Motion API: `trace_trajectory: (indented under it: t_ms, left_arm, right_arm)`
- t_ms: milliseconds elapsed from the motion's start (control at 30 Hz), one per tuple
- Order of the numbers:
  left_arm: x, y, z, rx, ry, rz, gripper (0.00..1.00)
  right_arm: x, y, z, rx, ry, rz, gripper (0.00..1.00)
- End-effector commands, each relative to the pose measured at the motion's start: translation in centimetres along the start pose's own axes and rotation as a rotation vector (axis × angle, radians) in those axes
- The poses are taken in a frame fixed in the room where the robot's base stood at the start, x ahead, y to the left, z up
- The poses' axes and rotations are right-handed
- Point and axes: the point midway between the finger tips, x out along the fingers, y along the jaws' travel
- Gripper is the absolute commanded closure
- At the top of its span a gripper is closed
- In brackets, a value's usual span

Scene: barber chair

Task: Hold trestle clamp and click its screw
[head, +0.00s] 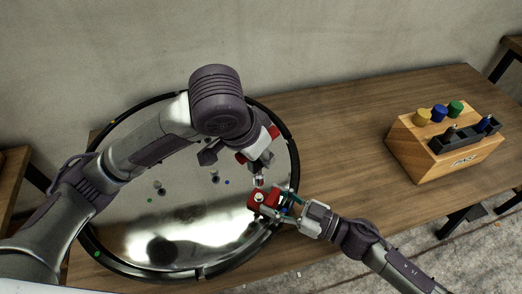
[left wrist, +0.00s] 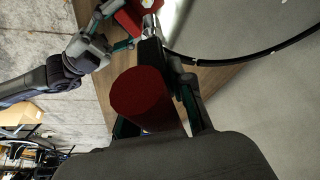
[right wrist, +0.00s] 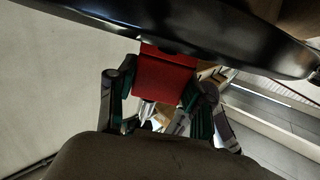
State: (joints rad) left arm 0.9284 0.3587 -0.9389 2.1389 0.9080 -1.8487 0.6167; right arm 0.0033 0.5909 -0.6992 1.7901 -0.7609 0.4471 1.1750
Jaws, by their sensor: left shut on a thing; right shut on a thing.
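The red trestle clamp (head: 262,200) is over the lower right part of a round shiny disc. My right gripper (head: 281,207) is shut on it from the right. The clamp's red body also shows between the fingers in the right wrist view (right wrist: 165,78) and at the top of the left wrist view (left wrist: 133,17). My left gripper (head: 253,160) is above the clamp, shut on a red-handled tool (left wrist: 143,97). The tool points down, its pale tip close above the clamp. I cannot tell whether they touch. The clamp's screw is not clearly made out.
The round disc (head: 140,222) with a black rim takes up the left of the wooden table (head: 340,130). A wooden block (head: 420,150) with yellow, blue and green knobs and a black holder stands at the right. The table between disc and block is clear.

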Motion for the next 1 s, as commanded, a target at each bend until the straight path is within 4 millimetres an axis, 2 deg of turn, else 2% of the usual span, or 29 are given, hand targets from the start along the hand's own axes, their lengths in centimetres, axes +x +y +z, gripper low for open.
trace_trajectory:
  t_ms: [867, 1000]
  left_arm:
    - [5.4, 0.0, 2.3, 0.000, -0.001, 0.000, 1.00]
    - [5.4, 0.1, 2.3, 0.001, 0.002, 0.001, 1.00]
  right_arm:
    - [0.0, 0.0, 0.0, 0.000, -0.001, 0.001, 1.00]
    - [0.0, 0.0, 0.0, 0.000, -0.001, 0.001, 1.00]
